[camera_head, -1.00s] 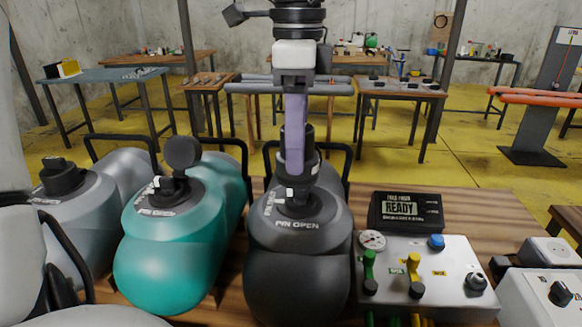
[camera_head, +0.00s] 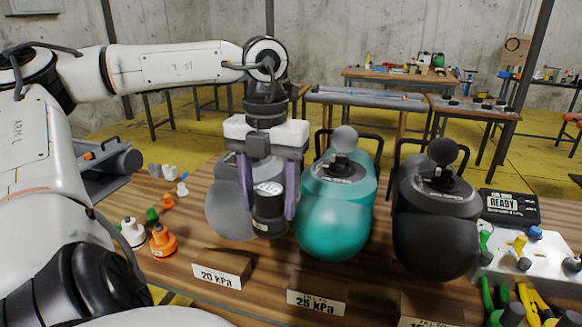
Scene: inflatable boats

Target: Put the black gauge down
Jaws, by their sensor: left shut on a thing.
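My left gripper (camera_head: 269,207) points down with its two purple fingers shut on a black cylindrical gauge (camera_head: 268,212) with a pale top. It holds the gauge upright in front of the grey inflatable boat (camera_head: 230,200), which is partly hidden behind it. Whether the gauge touches the boat or table cannot be told. A teal boat (camera_head: 335,220) stands to the right, with a grey round disc (camera_head: 344,138) on its valve. A black boat (camera_head: 436,235) beyond it carries a dark round disc (camera_head: 441,151). My right gripper is out of view.
Cards (camera_head: 222,276) reading 20 kPa and 25 kPa (camera_head: 317,302) stand along the wooden table's front. Orange (camera_head: 163,241), white (camera_head: 132,231) and green fittings stand at left. A control panel (camera_head: 520,250) and READY display (camera_head: 509,207) are at right. Bare wood shows near the left fittings.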

